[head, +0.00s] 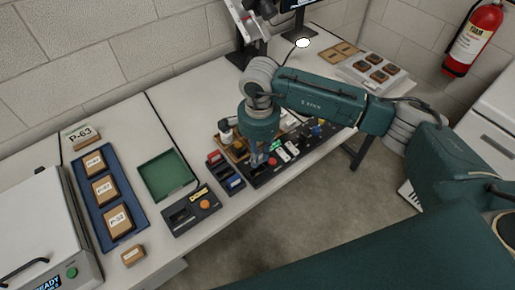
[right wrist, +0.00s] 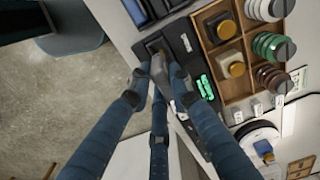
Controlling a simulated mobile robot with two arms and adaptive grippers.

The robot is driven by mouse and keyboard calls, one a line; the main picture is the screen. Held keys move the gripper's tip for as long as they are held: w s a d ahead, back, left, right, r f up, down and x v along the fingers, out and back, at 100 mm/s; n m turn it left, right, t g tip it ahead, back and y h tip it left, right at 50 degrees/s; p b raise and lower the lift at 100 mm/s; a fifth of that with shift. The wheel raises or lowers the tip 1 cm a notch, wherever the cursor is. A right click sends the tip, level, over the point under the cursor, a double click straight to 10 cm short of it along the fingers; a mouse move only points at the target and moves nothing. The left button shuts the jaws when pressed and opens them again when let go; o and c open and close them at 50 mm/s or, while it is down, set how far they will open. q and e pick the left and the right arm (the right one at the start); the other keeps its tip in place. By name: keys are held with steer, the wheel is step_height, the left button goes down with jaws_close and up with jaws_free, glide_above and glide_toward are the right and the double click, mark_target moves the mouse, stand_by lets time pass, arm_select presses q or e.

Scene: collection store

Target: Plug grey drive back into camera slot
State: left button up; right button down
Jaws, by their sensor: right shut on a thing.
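My right gripper (head: 257,160) reaches down to the black slotted panel (head: 262,177) on the bench. In the right wrist view its fingers (right wrist: 159,82) are shut on a small grey piece (right wrist: 158,65), which I take to be the grey drive. The piece is at the panel (right wrist: 181,42), close to a dark slot; I cannot tell whether it is inside the slot or only against it. Fingers hide most of the piece, and in the head view the gripper hides it. I cannot read which slot is the camera's. My left gripper is not in view.
A rack of dark and blue modules (head: 232,184) stands just left of the panel. A wooden divided tray (right wrist: 240,89) with spools lies close beside it. A black box with an orange button (head: 191,211) and a green tray (head: 166,175) are farther left. The bench's front edge is close.

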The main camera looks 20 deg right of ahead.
step_height(320, 180, down, 3)
steer(key=shift+b, duration=0.7)
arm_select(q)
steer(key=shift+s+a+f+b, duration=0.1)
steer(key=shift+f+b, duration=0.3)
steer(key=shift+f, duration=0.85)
arm_select(e)
steer(key=shift+f, duration=0.95)
arm_select(q)
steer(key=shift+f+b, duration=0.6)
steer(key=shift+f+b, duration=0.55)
steer(key=shift+b, duration=0.05)
arm_select(e)
steer(key=shift+f, duration=0.55)
steer(key=c, duration=1.9)
jaws_free()
steer(key=shift+o, duration=0.2)
steer(key=shift+r, duration=0.1)
steer(key=shift+r+p, duration=2.65)
steer(key=shift+r, duration=2.75)
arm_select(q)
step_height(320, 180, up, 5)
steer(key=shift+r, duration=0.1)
